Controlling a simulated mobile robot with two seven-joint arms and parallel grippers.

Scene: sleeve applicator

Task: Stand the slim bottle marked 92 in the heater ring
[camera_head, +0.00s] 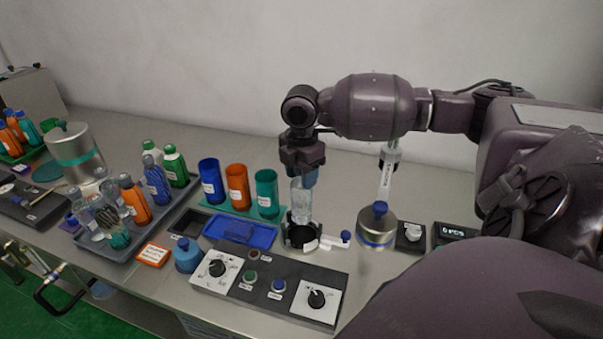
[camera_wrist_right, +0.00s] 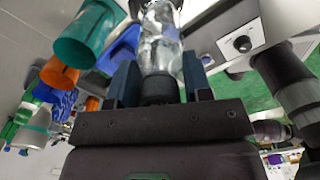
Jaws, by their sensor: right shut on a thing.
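My right gripper (camera_head: 303,178) points down and is shut on the cap end of a slim clear bottle (camera_head: 301,203). The bottle hangs upright, and no number on it can be read. The dark heater ring (camera_head: 300,236) is directly below it; the bottle's lower end is at the ring's opening, and I cannot tell how deep it reaches. My left gripper is not in view.
Blue, orange and teal cups (camera_head: 238,187) stand left of the ring. A blue tray (camera_head: 239,233) and a control panel with knobs (camera_head: 268,284) are close by. A steel pot (camera_head: 377,228) stands to the right. A grey tray of bottles (camera_head: 113,250) is farther left.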

